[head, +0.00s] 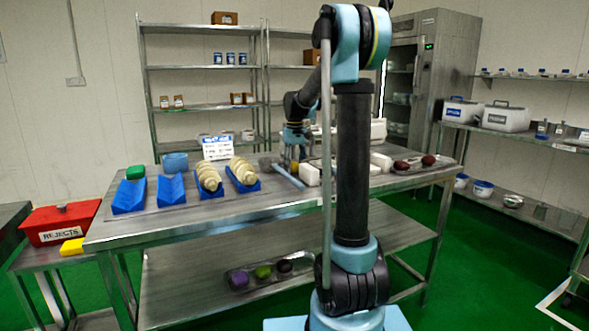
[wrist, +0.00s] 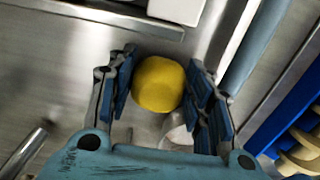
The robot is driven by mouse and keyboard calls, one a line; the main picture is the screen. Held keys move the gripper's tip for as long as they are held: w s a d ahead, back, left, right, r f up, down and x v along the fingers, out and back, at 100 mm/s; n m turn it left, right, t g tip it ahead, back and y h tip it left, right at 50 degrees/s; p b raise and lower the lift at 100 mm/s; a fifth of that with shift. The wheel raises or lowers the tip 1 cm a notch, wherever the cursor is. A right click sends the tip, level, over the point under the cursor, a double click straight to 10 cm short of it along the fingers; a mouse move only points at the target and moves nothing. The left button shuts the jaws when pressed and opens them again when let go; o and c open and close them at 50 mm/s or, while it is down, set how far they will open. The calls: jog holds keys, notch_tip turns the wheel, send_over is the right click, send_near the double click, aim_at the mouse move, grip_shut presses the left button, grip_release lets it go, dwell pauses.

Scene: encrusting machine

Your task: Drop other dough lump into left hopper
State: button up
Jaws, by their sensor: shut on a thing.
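A yellow dough lump (wrist: 158,84) sits between the blue-padded fingers of my gripper (wrist: 160,92) in the wrist view. The pads touch it on the left and right, and my gripper is shut on it. My own arm column covers much of the machine area, and I cannot pick out the left hopper in either view.
Blue troughs (head: 129,196), two holding pale rolls, stand left of my gripper on the steel table (head: 270,203). Two dark red lumps (head: 428,160) lie on a tray at right. A tray with purple, green and dark lumps (head: 263,272) is on the lower shelf.

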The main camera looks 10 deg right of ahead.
jog(key=shift+f, duration=0.25)
jog(key=o, duration=1.1)
jog(key=shift+f, duration=0.1)
